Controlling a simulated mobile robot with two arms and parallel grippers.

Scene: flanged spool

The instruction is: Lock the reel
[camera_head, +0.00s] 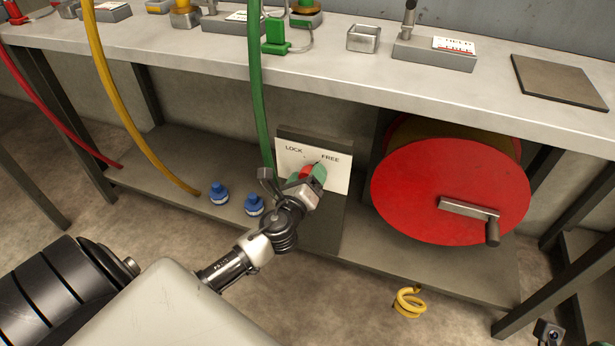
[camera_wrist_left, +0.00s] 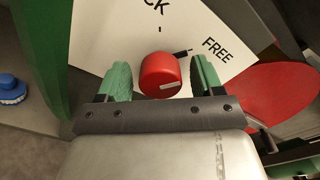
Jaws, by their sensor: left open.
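A red knob (camera_wrist_left: 160,75) sits on a white plate (camera_head: 335,177) marked LOCK and FREE under the bench. In the left wrist view a short black pointer beside the knob is turned toward FREE. My left gripper (camera_wrist_left: 162,82) is open, with one green finger on each side of the knob; a gap shows at both sides. In the head view this gripper (camera_head: 308,173) hides most of the knob. The red reel (camera_head: 430,185) with a metal crank handle (camera_head: 468,209) stands to the right of the plate. My right gripper is not in view.
A green hose (camera_head: 258,90) hangs just left of the plate. A yellow coil (camera_head: 409,302) lies at the front. The workbench top (camera_head: 330,50) overhangs from behind.

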